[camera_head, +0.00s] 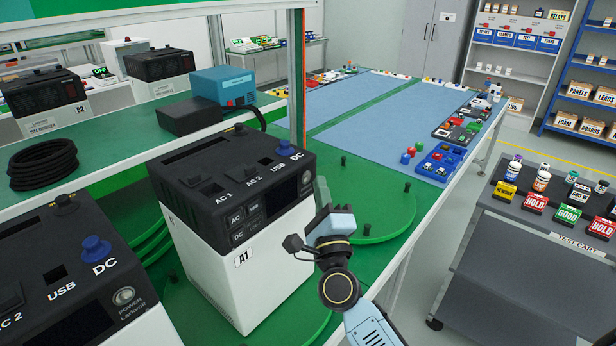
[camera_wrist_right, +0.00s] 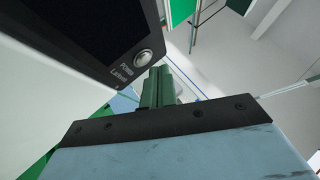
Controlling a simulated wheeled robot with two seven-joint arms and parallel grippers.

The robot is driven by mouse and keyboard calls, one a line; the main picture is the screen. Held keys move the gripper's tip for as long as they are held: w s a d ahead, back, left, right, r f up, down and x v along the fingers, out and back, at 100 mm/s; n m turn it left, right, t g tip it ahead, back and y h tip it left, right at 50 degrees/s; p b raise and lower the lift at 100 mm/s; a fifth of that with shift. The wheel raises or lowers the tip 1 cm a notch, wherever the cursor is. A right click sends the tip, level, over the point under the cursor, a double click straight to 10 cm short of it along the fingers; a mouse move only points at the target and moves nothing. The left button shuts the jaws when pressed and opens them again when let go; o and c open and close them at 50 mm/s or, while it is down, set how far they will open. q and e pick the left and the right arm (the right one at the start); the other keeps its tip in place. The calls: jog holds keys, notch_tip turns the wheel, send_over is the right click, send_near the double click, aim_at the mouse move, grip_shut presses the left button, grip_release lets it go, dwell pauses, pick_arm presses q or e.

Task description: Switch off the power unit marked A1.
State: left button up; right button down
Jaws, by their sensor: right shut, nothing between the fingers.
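The power unit marked A1 (camera_head: 240,257) stands upright on a green round turntable in the head view. It has a black top and a white lower body. My right gripper (camera_head: 322,192) is at the right end of its front panel, with its fingers shut and empty. In the right wrist view, the shut green fingers (camera_wrist_right: 158,88) are just below and right of the round silver POWER button (camera_wrist_right: 143,57), beside the dark screen. I cannot tell whether they touch the unit. No lit lamp shows on the button. My left gripper is not in view.
A second power unit (camera_head: 70,270) stands close at the front left. A green shelf (camera_head: 120,150) behind A1 holds a black cable coil (camera_head: 43,165) and a blue-and-black device (camera_head: 222,86). A post (camera_head: 297,80) rises behind A1. A test cart (camera_head: 540,230) stands right.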

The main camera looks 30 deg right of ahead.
jog(key=s, duration=0.1)
jog(key=s+d, duration=0.1)
jog(key=s, duration=0.1)
jog(key=s+d, duration=0.1)
jog(key=shift+s+p, duration=0.3)
jog(key=shift+p, duration=0.05)
jog(key=shift+a, duration=0.1)
dwell(0.8)
